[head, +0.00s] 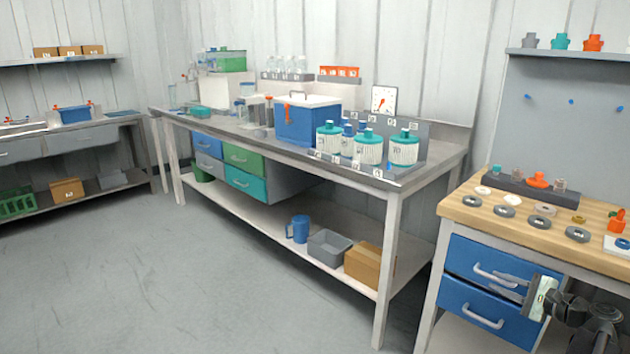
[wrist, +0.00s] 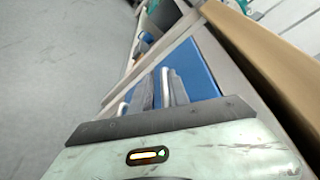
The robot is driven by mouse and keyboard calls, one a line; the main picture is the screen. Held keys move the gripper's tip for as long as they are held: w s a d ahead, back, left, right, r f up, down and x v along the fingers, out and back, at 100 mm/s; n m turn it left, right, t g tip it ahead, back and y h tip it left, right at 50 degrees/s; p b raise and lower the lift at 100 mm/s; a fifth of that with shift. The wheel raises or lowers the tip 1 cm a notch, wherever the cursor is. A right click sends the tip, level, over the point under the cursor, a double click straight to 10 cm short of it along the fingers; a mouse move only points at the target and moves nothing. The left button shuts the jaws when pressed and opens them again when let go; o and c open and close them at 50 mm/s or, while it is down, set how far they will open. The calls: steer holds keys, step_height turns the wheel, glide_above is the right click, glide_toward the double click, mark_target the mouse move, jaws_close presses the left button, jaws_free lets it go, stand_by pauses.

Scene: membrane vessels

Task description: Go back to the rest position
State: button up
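My gripper (head: 498,282) is at the lower right of the head view, in front of the blue drawers (head: 490,270) of the wooden-topped bench. Whether the fingers touch the drawer cannot be told. White ribbed vessels with teal caps (head: 404,149) stand on the grey bench, away from my gripper.
The wooden top (head: 465,205) above my gripper holds several discs (head: 504,211) and a dark rack (head: 530,190). The long grey bench (head: 425,175) stands at the middle with a blue box (head: 305,124) on it. The grey floor (head: 170,270) at left is clear.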

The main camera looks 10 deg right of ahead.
steer(key=w+a+f+n+g+y, duration=0.15)
steer(key=w+a, duration=0.35)
steer(key=a, duration=0.6)
steer(key=w+a+f+n+g+y, duration=0.1)
steer(key=w+a+n+g+y, duration=0.3)
steer(key=a, duration=0.7)
steer(key=w+a+f+n+g, duration=0.1)
steer(key=w+a+f, duration=0.1)
steer(key=w+a, duration=0.65)
steer(key=s+a+f+n+g+h, duration=0.1)
steer(key=s+a+f+n+g, duration=0.15)
steer(key=a, duration=0.75)
steer(key=s+a+f+n+g, duration=0.2)
steer(key=a+f+n, duration=0.15)
steer(key=a, duration=0.65)
steer(key=s+a+f+n+g+h, duration=0.4)
steer(key=s+a+f+n+h, duration=0.2)
steer(key=s+f, duration=0.1)
steer(key=s+d+f+n+h, duration=0.1)
steer(key=s+d+n+h, duration=0.15)
steer(key=d, duration=0.45)
step_height(320, 180, up, 33)
steer(key=p, duration=3.3)
steer(key=shift+w+h, duration=0.15)
steer(key=shift+h, duration=0.15)
